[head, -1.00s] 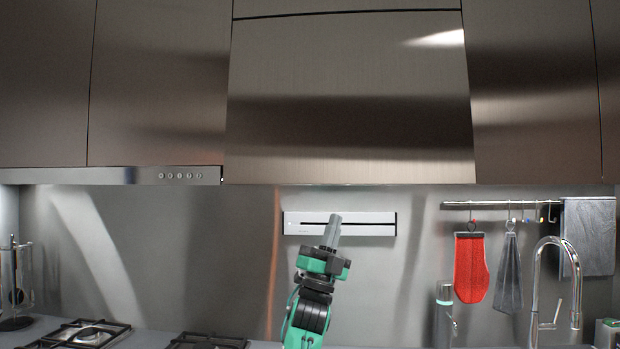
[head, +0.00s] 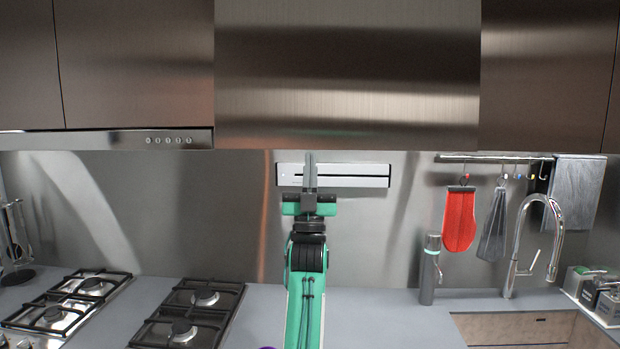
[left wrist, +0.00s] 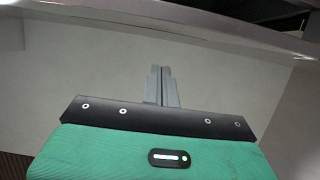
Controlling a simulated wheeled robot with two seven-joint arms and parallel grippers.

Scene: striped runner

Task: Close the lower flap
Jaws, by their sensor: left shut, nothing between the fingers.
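The lower flap (head: 347,75) is the wide brushed-steel panel in the middle of the wall cabinets in the head view. It hangs down with its lower edge about level with the cabinets beside it, and any small gap behind it cannot be told. My left gripper (head: 310,162) is shut and empty, with its fingers pointing up. In the picture it lies just below the flap's lower edge, in front of the backsplash. The shut fingers also show in the left wrist view (left wrist: 162,85), against a plain grey surface. My right gripper is not in view.
A white wall strip (head: 350,177) is behind my left gripper. A cooker hood (head: 100,139) is to the left, above gas burners (head: 190,305). A rail with a red mitt (head: 459,220), a bottle (head: 430,270) and a tap (head: 540,215) are to the right.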

